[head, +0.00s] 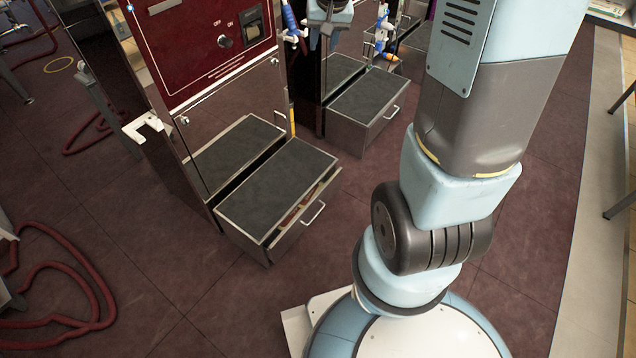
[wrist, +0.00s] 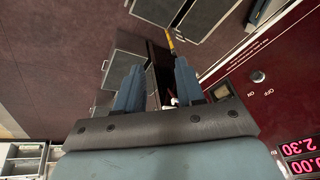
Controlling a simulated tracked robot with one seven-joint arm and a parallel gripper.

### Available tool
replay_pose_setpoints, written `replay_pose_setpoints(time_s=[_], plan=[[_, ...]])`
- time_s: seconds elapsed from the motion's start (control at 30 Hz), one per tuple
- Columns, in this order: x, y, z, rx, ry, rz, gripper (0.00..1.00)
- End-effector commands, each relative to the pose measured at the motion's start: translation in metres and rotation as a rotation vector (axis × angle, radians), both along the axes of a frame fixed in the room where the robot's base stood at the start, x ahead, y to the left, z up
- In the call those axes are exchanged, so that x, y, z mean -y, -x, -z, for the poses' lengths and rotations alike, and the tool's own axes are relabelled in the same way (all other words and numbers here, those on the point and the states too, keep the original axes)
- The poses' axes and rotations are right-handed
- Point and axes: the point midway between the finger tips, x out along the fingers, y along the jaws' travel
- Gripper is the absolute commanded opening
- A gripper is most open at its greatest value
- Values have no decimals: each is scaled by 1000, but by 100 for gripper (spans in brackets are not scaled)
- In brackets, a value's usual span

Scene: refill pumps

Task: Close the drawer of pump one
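In the head view the near pump, with a dark red panel (head: 205,45), has a low drawer (head: 278,188) pulled out from its steel front. The drawer has a grey top and a bar handle (head: 313,213), and items show in the gap under its top. A second pump behind has its own grey-topped drawer (head: 368,100) standing out. I cannot read which is pump one. In the wrist view my gripper (wrist: 158,75) is open and empty, fingers well apart. Beyond them are the near drawer (wrist: 160,10) and the second drawer (wrist: 124,70); neither is touched.
The near pump's red panel (wrist: 285,90) fills the right of the wrist view. Nozzles (head: 291,22) hang between the pumps. A white tap (head: 147,127) sticks out on the left. Red hoses (head: 75,265) lie on the floor at left. The floor before the near drawer is clear.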

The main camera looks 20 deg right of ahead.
Motion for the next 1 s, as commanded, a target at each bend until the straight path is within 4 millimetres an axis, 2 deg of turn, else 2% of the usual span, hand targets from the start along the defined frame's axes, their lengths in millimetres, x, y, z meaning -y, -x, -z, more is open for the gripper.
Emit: replay_pose_setpoints(time_s=[0.03, 0.2, 0.37, 0.5, 0.8, 1.0], plan=[[2, -10, 16, -14, -8, 12, 38], [7, -42, 64, -35, -34, 56, 38], [12, -67, 113, -54, -62, 100, 38], [16, -84, 161, -73, -84, 139, 38], [24, -106, 269, -110, -134, 236, 38], [28, -108, 346, -137, -165, 306, 38]])
